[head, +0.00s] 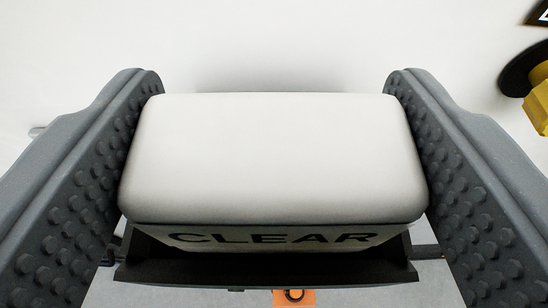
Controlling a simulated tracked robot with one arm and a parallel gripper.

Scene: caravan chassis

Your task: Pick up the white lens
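The white lens (272,160) is a smooth block with rounded corners in the middle of the head view. Its lower face carries the dark word "CLEAR". My gripper (272,88) has one grey, studded finger on each side of the lens. Both finger pads meet the lens sides and no gap shows, so my gripper looks shut on it. A black holder or base (265,265) shows just below the lens; I cannot tell whether the lens touches it.
A pale, plain surface (270,40) lies behind the lens. A yellow part with a black disc (537,95) is at the right edge. A small orange piece (294,297) shows at the bottom, under the black base.

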